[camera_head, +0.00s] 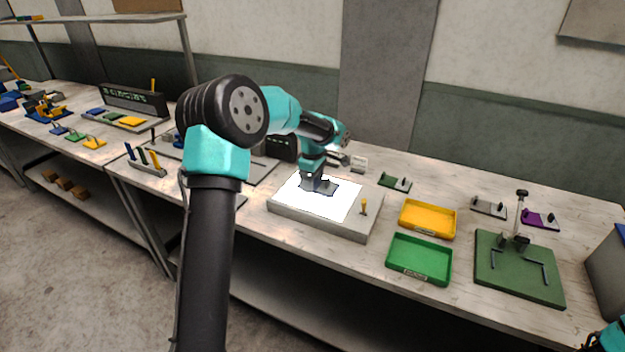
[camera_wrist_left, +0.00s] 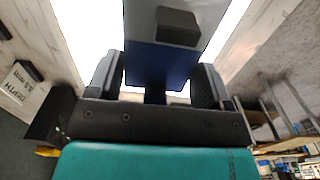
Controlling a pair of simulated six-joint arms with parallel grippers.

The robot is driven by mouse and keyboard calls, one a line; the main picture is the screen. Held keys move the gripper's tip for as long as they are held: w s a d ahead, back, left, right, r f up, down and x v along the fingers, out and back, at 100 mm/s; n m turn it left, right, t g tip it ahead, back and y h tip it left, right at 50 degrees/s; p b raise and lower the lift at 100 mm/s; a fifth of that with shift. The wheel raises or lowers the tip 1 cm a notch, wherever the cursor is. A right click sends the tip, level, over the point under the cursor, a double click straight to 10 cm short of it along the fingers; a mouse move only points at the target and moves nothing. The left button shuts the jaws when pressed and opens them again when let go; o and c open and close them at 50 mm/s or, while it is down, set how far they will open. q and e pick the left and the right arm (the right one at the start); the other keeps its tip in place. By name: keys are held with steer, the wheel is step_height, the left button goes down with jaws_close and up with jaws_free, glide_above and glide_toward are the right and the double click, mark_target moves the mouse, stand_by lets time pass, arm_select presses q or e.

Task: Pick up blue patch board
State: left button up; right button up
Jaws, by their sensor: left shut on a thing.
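The blue patch board (camera_wrist_left: 160,62) shows in the left wrist view as a dark blue plate with a black block (camera_wrist_left: 177,27) on it. My left gripper (camera_wrist_left: 157,88) is shut on the board, its two black fingers on either side of a dark upright grip. In the head view, my left gripper (camera_head: 318,183) points down over the bright white panel of a light box (camera_head: 300,215). The board there is a small dark shape, partly hidden by the gripper. I cannot tell whether it touches the panel. My right gripper is out of view.
A yellow tray (camera_head: 428,219) and a green tray (camera_head: 419,260) lie right of the light box. A green board (camera_head: 390,182), a grey board (camera_head: 489,207) and a purple board (camera_head: 540,219) lie behind. A green fixture (camera_head: 518,272) with an upright post stands farther right.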

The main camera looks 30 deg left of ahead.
arm_select(q)
steer(key=s+d+r, duration=0.1)
steer(key=s+d, duration=0.6)
steer(key=s, duration=0.5)
steer(key=shift+d+r, duration=0.15)
steer(key=shift+d, duration=0.1)
steer(key=shift+d, duration=0.1)
